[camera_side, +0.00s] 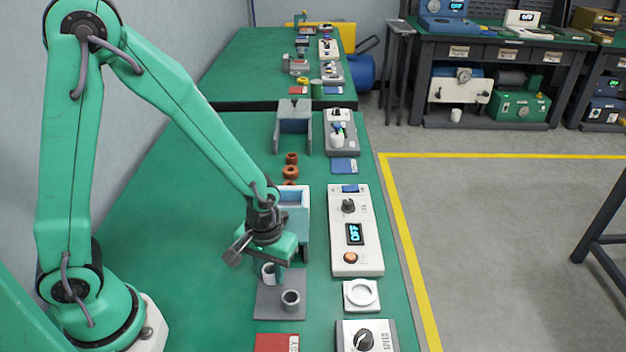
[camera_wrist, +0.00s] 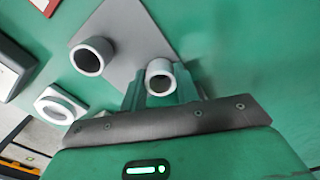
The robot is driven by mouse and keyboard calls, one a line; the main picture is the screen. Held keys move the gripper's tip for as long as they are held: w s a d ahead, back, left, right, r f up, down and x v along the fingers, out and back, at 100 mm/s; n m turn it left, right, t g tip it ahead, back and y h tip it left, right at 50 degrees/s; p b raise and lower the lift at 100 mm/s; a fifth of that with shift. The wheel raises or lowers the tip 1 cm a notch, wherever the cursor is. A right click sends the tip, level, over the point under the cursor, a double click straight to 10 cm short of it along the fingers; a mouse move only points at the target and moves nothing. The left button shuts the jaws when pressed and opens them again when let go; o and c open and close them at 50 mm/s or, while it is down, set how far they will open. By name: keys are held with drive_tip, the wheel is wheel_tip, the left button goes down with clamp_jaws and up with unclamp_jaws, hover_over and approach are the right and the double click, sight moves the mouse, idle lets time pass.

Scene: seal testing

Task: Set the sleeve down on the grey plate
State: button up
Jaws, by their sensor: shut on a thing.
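A pale grey sleeve (camera_side: 268,276) is held upright by my gripper (camera_side: 271,266) over the back left part of the grey plate (camera_side: 267,306). In the wrist view the sleeve (camera_wrist: 160,67) sits between the jaws (camera_wrist: 163,90), with its open end showing. I cannot tell whether its lower end touches the plate. A second grey sleeve (camera_side: 290,302) stands upright on the plate, to the front right of the held one. It also shows in the wrist view (camera_wrist: 103,48), apart from the held one, with the grey plate (camera_wrist: 143,40) behind both.
A white block with a round ring (camera_side: 361,308) lies right of the plate. A white control box (camera_side: 356,262) stands behind it, and a SPEED box (camera_side: 345,333) in front. A red box (camera_side: 272,342) is before the plate. A blue-grey fixture (camera_side: 304,225) stands behind my gripper. The bench left is clear.

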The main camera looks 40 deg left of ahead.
drive_tip(key=o, duration=1)
wheel_tip(320, 180, up, 12)
idle(0.5)
drive_tip(key=shift+r, duration=0.15)
idle(0.3)
drive_tip(key=s+a+r+m+t, duration=0.4)
drive_tip(key=s+a+r, duration=0.3)
drive_tip(key=r, duration=0.4)
drive_tip(key=shift+s+a+r+m+t, duration=0.15)
drive_tip(key=shift+a+r+m+t, duration=0.15)
drive_tip(key=shift+a+t, duration=0.4)
drive_tip(key=shift+d, duration=0.15)
